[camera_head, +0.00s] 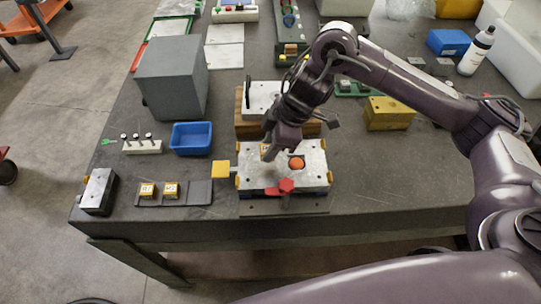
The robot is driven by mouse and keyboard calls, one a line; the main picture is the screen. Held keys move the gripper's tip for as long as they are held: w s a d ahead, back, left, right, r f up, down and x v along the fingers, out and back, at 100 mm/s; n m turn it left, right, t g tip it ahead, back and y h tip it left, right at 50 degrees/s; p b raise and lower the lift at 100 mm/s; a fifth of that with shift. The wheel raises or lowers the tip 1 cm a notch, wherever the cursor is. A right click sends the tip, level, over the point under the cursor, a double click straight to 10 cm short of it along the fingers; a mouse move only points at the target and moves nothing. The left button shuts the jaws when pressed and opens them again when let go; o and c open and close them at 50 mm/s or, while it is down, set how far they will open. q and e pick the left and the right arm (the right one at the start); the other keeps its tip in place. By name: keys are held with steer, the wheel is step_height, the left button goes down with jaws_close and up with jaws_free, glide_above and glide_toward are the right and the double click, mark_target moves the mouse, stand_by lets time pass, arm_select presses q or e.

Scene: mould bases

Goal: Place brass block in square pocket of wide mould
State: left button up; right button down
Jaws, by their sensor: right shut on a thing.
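The wide mould (255,179) is a silver plate near the table's front edge, with an orange round piece (296,163) in its upper face. My right gripper (268,152) points down over the mould's left half, left of the orange piece. It is shut on a brass block (264,148), of which only a small yellowish part shows. The gripper hides most of the square pocket area, so I cannot tell whether the block is inside the pocket or above it. My left gripper is out of view.
A dark tray (200,193) with two brass-coloured blocks (171,190) lies left of the mould. A blue bin (191,138) and grey box (172,80) stand behind it. A red knob (287,187) is at the mould's front. The table right of the mould is clear.

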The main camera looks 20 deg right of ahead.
steer(key=shift+f, duration=0.3)
step_height(320, 180, down, 2)
steer(key=shift+s+f+b, duration=0.1)
steer(key=shift+f+b, duration=0.1)
steer(key=shift+b, duration=0.15)
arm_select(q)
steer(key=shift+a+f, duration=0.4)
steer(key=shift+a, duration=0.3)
arm_select(e)
steer(key=shift+f, duration=0.4)
